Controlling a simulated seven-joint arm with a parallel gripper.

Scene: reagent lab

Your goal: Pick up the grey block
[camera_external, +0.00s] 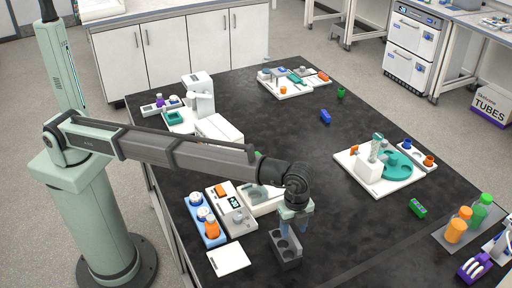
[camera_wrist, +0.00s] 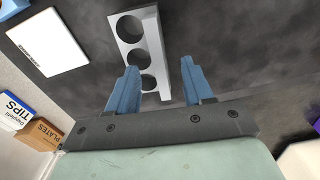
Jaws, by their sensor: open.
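The grey block (camera_external: 286,258) is a long rack with several round holes in its top, standing on the black table near the front edge. In the wrist view the grey block (camera_wrist: 154,42) reaches from the top of the picture down between my fingers. My gripper (camera_external: 295,222) is above the block's far end in the external view. In the wrist view my gripper (camera_wrist: 160,66) is open, with one blue finger on each side of the block's near end. The left finger hides part of it. I cannot tell the height gap.
A white plate (camera_external: 229,259) lies left of the block; it also shows in the wrist view (camera_wrist: 47,43). A blue tray (camera_external: 207,228) with bottles and a grey device (camera_external: 238,222) stand behind the plate. The table right of the block is clear up to a green block (camera_external: 417,208).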

